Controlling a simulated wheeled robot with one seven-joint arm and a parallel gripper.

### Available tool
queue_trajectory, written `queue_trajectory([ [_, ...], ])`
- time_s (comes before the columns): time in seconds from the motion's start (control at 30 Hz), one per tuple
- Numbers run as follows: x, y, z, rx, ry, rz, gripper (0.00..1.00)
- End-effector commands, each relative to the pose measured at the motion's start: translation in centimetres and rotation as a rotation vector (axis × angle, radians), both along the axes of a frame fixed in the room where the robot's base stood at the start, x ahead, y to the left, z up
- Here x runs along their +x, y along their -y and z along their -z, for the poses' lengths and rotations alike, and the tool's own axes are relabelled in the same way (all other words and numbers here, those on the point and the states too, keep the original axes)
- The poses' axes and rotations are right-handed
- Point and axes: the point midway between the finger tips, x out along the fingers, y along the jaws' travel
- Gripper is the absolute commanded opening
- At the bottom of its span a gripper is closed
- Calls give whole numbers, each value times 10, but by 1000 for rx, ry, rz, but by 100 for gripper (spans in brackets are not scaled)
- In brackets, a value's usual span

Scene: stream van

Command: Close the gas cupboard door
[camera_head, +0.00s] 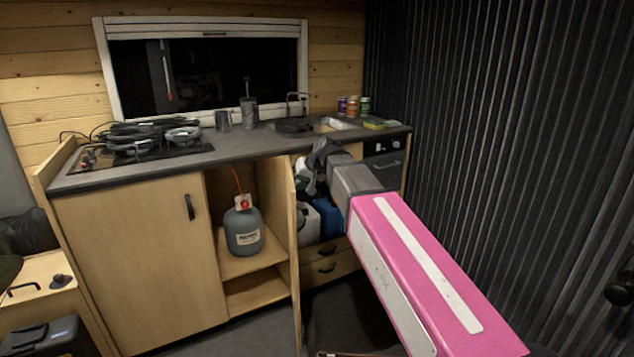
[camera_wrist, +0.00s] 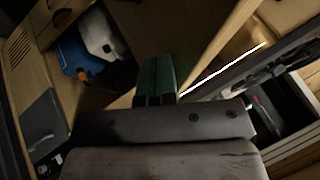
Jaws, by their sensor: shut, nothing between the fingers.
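The gas cupboard door (camera_head: 293,255) stands wide open, seen almost edge-on in the head view, jutting toward me. Left of it, a grey gas bottle (camera_head: 244,230) with a red-topped valve and orange hose stands on the shelf of the open cupboard. My gripper (camera_head: 308,174) is just right of the door's upper part, below the worktop; its fingertips are hard to make out there. In the wrist view its green fingers (camera_wrist: 157,75) are together and empty, beside a pale wooden panel edge (camera_wrist: 222,48). I cannot tell whether they touch it.
The worktop (camera_head: 240,148) with a hob (camera_head: 140,140) overhangs the cupboards. White and blue containers (camera_head: 325,220) fill the compartment right of the door, above drawers (camera_head: 325,268). A closed cupboard door (camera_head: 140,260) is at left. A dark ribbed wall (camera_head: 480,130) bounds the right.

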Motion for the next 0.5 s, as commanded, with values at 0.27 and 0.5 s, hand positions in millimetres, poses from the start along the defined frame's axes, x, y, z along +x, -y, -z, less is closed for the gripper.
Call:
queue_trajectory([
  [0.27, -13, -69, 0, -1, 3, 239, 0],
  [0.5, -8, -128, -1, -1, 3, 453, 0],
])
